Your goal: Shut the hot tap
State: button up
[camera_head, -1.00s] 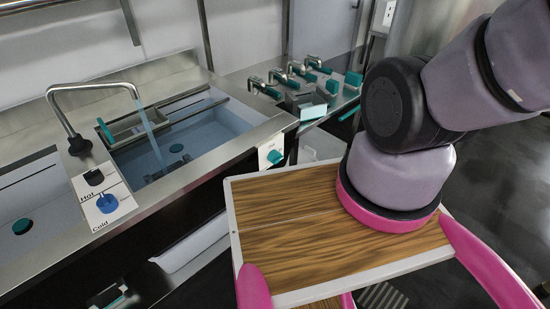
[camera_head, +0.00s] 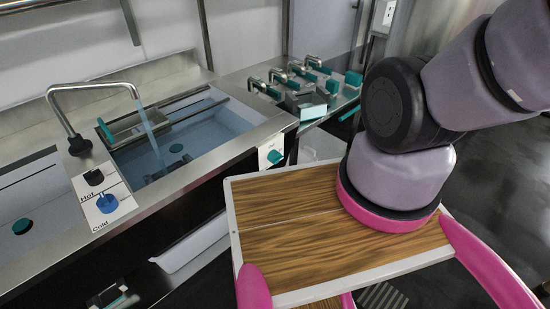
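The hot tap is a black knob (camera_head: 94,177) on a white plate labelled "Hot" at the sink's front left. A blue knob (camera_head: 107,203) labelled "Cold" sits just in front of it. A curved metal spout (camera_head: 95,88) rises behind the knobs, and a stream of water (camera_head: 150,130) runs from it into the right basin. My gripper is out of view; only part of my arm shows at the right, leaving the picture at the upper right edge.
The right basin (camera_head: 215,128) holds bluish water and has a metal tray (camera_head: 140,123) at its left. Several small taps with teal handles stand on the counter behind. A teal knob (camera_head: 275,156) is on the counter's front. Dark floor is open at the right.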

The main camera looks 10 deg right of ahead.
aim_at(95, 178)
jog(key=u, duration=2.45)
jog(key=z, duration=0.95)
jog(key=i+l+u, duration=0.1)
jog(key=i, duration=0.3)
jog(key=l, duration=0.1)
